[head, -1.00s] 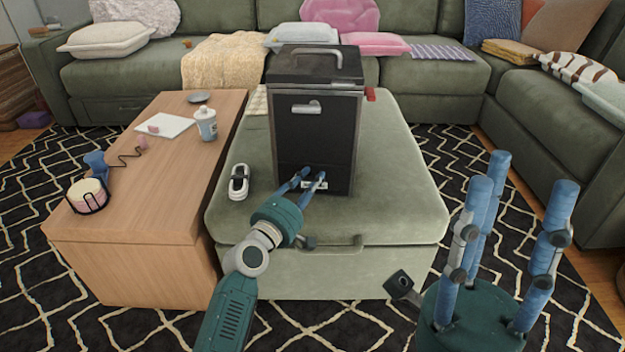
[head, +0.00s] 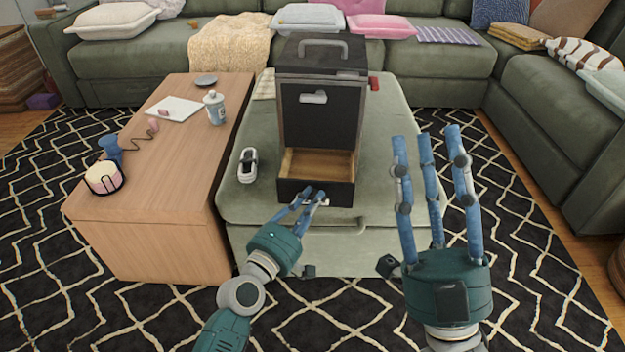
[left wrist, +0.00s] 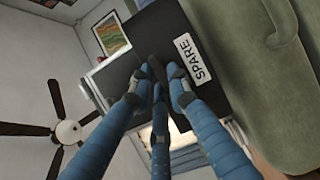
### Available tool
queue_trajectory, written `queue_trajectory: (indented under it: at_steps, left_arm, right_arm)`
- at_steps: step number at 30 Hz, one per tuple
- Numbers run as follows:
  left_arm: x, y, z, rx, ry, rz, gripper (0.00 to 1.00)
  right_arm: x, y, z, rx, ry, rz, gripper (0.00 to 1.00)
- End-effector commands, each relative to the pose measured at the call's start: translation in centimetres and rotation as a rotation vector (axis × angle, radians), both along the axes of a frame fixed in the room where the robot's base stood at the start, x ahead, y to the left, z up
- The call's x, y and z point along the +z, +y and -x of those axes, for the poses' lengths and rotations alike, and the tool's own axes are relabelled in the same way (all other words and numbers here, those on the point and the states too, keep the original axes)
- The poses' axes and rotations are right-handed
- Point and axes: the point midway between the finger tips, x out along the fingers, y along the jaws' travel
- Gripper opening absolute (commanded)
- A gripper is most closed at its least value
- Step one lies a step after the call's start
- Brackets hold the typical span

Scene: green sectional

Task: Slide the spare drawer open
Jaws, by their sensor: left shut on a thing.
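The black cabinet (head: 312,122) stands on the green ottoman. Its bottom drawer (head: 318,165) is pulled out toward me, and the bare wooden inside shows empty. In the left wrist view the drawer front carries a white label (left wrist: 187,60) reading SPARE. My left gripper (head: 312,198) is at the drawer front, its blue fingers shut on the handle; the handle itself is mostly hidden by them. The left wrist view shows the fingers (left wrist: 158,75) closed together against the black front beside the label. My right gripper (head: 430,140) is raised to the right of the cabinet, fingers spread and empty.
The green ottoman (head: 240,205) has a bare strip in front of the cabinet.

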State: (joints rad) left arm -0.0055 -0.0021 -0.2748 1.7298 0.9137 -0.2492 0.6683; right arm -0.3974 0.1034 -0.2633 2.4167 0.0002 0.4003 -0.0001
Motion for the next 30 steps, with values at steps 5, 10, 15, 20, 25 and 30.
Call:
queue_trajectory:
  at_steps: [5, 10, 15, 20, 25, 30]
  left_arm:
    - [-0.1, 0.1, 1.8, -0.002, 0.003, -0.003, 0.00]
    - [-0.1, 0.0, 2.0, -0.003, 0.003, -0.001, 0.00]
    - [-0.1, 0.0, 2.0, -0.004, 0.003, -0.001, 0.00]
    - [-0.1, 0.0, 2.0, -0.003, 0.003, -0.001, 0.26]
    - [-0.1, 0.1, 2.0, -0.002, 0.002, -0.001, 0.26]
    - [-0.2, 0.6, 2.9, -0.002, 0.003, -0.001, 0.26]
  right_arm:
    - [-1.9, 0.3, -2.1, -0.007, 0.121, 0.037, 0.40]
    - [-2.4, 0.4, -2.4, -0.008, 0.143, 0.043, 0.40]
    - [-2.4, 0.4, -2.4, -0.008, 0.141, 0.043, 0.40]
    - [-2.4, 0.4, -2.4, -0.008, 0.140, 0.042, 0.40]
    - [-2.3, 0.4, -2.4, -0.007, 0.139, 0.043, 0.40]
    - [-2.3, 0.4, -2.4, -0.007, 0.139, 0.042, 0.40]
